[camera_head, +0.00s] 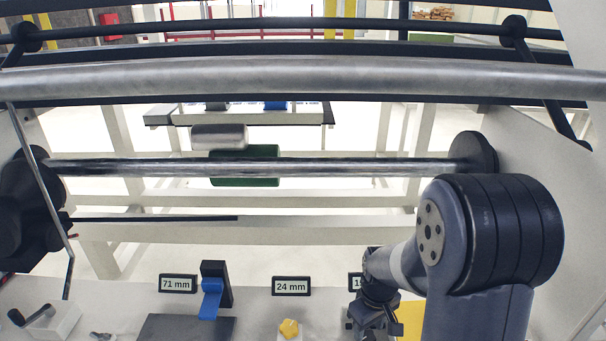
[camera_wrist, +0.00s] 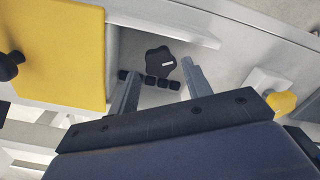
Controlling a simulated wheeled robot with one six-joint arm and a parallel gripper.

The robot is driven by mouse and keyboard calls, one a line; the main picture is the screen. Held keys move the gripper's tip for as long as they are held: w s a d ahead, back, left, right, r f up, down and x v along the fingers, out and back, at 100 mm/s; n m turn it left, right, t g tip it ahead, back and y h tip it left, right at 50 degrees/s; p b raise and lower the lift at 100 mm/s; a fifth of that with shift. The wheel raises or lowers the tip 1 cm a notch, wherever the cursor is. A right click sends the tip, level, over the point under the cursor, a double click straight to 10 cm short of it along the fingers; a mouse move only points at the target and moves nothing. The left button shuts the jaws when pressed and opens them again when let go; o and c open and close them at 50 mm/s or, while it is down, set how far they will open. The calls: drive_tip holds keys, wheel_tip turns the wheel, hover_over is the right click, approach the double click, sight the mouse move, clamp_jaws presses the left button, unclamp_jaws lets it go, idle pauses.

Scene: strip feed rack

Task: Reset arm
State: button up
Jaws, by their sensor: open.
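My gripper (camera_wrist: 158,84) is open, with its two grey fingers apart and nothing held between them. In the head view my arm reaches down at the right, and my gripper (camera_head: 372,318) is low over the panel, partly covering a label. The fingertips are hard to make out there.
A yellow plate (camera_wrist: 52,50) with a black knob lies left in the wrist view; a yellow knob (camera_wrist: 281,102) is at right. In the head view a blue lever (camera_head: 211,298) stands between labels 71 mm (camera_head: 178,284) and 24 mm (camera_head: 291,287). A steel bar (camera_head: 300,78) crosses above.

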wheel_tip(320, 180, down, 3)
drive_tip(key=shift+r+b, duration=0.1)
drive_tip(key=shift+b, duration=0.75)
drive_tip(key=shift+r+m, duration=0.2)
drive_tip(key=shift+m, duration=0.1)
drive_tip(key=m, duration=1.3)
wheel_tip(320, 180, up, 7)
drive_tip(key=p, duration=0.5)
drive_tip(key=shift+f, duration=0.15)
